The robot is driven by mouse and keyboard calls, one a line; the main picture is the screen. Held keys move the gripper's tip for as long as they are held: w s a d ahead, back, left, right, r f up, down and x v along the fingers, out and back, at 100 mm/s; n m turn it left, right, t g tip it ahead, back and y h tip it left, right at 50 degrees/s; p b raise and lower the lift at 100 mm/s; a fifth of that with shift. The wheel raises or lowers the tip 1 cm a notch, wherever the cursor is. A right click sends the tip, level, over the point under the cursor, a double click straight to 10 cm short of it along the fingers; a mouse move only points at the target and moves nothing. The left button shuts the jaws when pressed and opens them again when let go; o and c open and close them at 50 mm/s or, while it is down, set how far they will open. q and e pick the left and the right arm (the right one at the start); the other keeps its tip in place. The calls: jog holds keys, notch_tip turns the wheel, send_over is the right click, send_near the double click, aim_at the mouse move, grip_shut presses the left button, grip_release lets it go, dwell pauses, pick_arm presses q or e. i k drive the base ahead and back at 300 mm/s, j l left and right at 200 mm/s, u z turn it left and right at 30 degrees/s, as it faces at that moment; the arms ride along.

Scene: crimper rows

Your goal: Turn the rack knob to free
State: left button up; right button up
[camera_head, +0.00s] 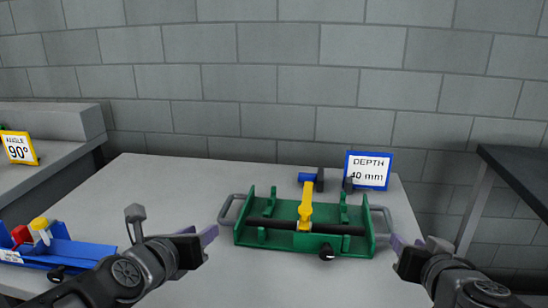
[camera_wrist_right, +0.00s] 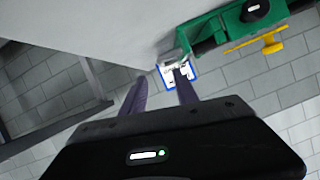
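A green rack (camera_head: 258,239) with grey end handles stands on the light table, a black bar running along it. A black knob (camera_head: 327,252) is on its front side, right of centre. The green rack also shows upside down in the right wrist view (camera_wrist_right: 212,30), with a black knob (camera_wrist_right: 257,9). I cannot read the knob's setting. My left gripper (camera_head: 207,236) is left of the rack, apart from it; its finger gap is unclear. My right gripper (camera_head: 398,245) is just right of the rack. Its two purple fingers (camera_wrist_right: 160,80) are spread and empty.
A yellow lever (camera_head: 305,207) crosses the green rack. Behind it are a blue-handled tool (camera_head: 308,178) and a "DEPTH 40 mm" sign (camera_head: 369,170). A blue rack (camera_head: 76,250) with red and yellow pieces and a black knob (camera_head: 57,273) is at left. An "ANGLE 90°" sign (camera_head: 19,148) stands beyond.

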aim_at(327, 253)
jog(key=k, duration=0.9)
